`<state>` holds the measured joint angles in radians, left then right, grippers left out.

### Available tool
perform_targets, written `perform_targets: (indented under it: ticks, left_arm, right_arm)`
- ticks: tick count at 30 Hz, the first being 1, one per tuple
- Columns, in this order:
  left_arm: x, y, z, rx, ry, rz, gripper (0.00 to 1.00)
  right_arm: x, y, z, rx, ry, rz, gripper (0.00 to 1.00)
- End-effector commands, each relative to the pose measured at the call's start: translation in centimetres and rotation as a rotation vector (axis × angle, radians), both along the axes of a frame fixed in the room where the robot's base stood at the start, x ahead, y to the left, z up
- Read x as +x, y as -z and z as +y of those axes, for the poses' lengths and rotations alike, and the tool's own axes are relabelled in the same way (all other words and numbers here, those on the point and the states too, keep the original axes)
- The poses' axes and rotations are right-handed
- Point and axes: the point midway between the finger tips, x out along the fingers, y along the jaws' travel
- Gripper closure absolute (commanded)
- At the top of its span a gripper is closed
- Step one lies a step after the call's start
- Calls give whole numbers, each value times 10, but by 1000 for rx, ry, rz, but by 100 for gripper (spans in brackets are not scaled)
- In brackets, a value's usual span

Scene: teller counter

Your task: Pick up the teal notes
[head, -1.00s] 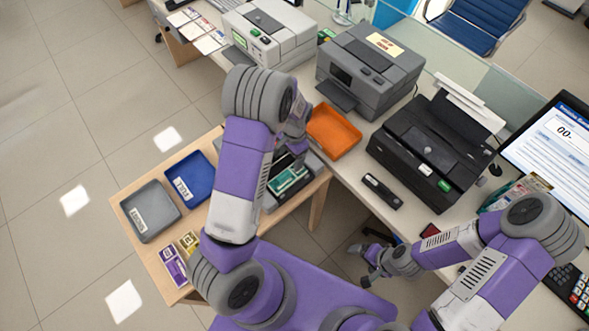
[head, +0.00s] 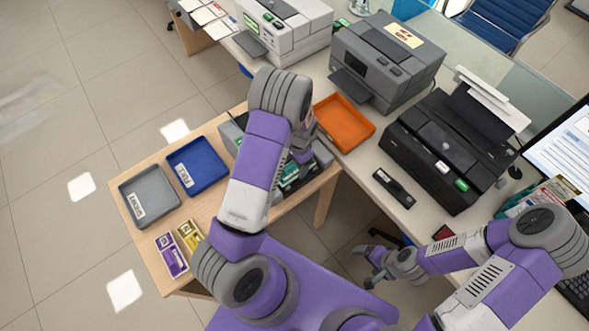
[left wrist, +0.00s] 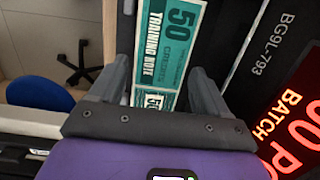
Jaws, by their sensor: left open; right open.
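The teal notes (left wrist: 172,35) show in the left wrist view as a banded stack printed "50 CREDITS TRAINING NOTE", lying in a dark machine. My left gripper (left wrist: 158,72) is open, with one finger on each side of the notes' near end; I cannot tell whether the fingers touch them. In the head view a strip of the teal notes (head: 289,176) shows beside my left arm, and the arm hides much of the machine. My right gripper (head: 372,266) is open and empty, low beside the counter's front edge.
The wooden side table holds a grey tray (head: 128,212), a blue tray (head: 200,158), and purple (head: 171,255) and yellow (head: 190,236) bundles. An orange tray (head: 343,124) sits on the counter near grey (head: 400,72) and black (head: 430,150) printers. The machine's red display (left wrist: 297,120) reads "BATCH".

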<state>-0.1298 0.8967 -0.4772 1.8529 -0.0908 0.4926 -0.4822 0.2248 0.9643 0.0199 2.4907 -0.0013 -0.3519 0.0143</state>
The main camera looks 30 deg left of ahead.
Motion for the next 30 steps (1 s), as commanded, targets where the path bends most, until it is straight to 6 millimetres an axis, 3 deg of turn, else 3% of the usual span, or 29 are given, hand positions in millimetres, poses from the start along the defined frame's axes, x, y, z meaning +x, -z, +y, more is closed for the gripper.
perform_targets:
  ticks: [3,10,19,26,30]
  left_arm:
    - [-1,11,0,-1,-1,0,23]
    - [-1,11,0,-1,-1,-2,23]
    - [-1,11,0,0,-1,-1,68]
    - [-1,10,0,-1,-1,-2,69]
    - [0,-4,0,-1,0,-5,69]
  right_arm:
    - [0,1,0,0,0,0,11]
    - [0,1,0,0,0,0,11]
    - [0,1,0,0,0,0,11]
    - [0,1,0,0,0,0,11]
    - [0,-1,0,0,0,0,11]
